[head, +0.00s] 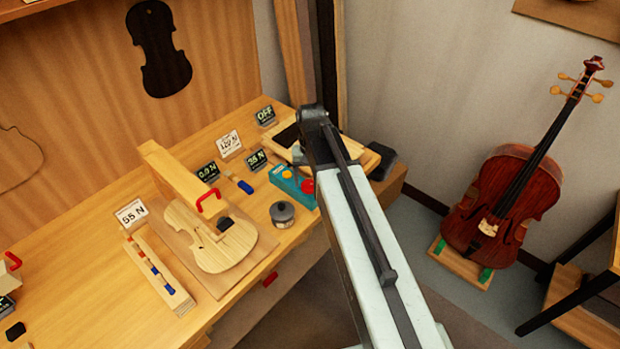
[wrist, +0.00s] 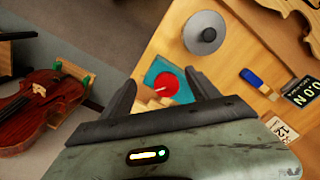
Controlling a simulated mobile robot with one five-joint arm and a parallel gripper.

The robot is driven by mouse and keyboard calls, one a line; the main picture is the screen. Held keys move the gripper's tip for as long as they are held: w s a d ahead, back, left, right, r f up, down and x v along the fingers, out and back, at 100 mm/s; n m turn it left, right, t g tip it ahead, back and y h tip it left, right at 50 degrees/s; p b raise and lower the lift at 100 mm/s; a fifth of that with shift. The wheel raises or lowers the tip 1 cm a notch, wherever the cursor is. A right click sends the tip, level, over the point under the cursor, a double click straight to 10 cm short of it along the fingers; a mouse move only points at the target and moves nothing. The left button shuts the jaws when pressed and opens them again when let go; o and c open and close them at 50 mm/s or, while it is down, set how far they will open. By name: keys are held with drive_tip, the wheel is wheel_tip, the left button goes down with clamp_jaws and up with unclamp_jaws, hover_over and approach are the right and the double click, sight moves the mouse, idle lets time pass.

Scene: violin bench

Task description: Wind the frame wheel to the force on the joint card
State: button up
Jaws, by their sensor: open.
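A red round wheel (wrist: 166,84) with a pale pointer sits on a teal box (wrist: 152,72) in the wrist view. My gripper (wrist: 160,78) is open, with one dark finger on each side of the wheel; I cannot tell whether they touch it. In the head view the teal box (head: 287,181) stands by the bench's front edge, its red wheel (head: 308,186) partly hidden by my arm. My gripper does not show there. White cards read 55 N (head: 131,213) and seemingly 120 N (head: 229,142). A dark display reads 0.0 N (head: 208,171), another seemingly 35 N (head: 256,160).
A grey lidded pot (head: 282,213) stands beside the teal box. A violin body (head: 222,248) lies under a wooden beam (head: 180,180) to the left. A display reading OFF (head: 265,115) stands at the back. A cello (head: 503,200) stands on the floor at right.

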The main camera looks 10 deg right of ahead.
sight(308, 184)
drive_tip(key=shift+m, duration=0.4)
drive_tip(key=w, duration=0.2)
drive_tip(key=w+r, duration=0.1)
drive_tip(key=w, duration=0.1)
drive_tip(key=shift+w+d, duration=0.1)
drive_tip(key=shift+w, duration=0.2)
drive_tip(key=shift+s+f, duration=0.1)
drive_tip(key=shift+f, duration=0.25)
wheel_tip(308, 184, down, 7)
drive_tip(key=b, duration=0.7)
drive_tip(key=shift+f+b, duration=0.15)
drive_tip(key=shift+b, duration=0.2)
drive_tip(key=c, duration=1.4)
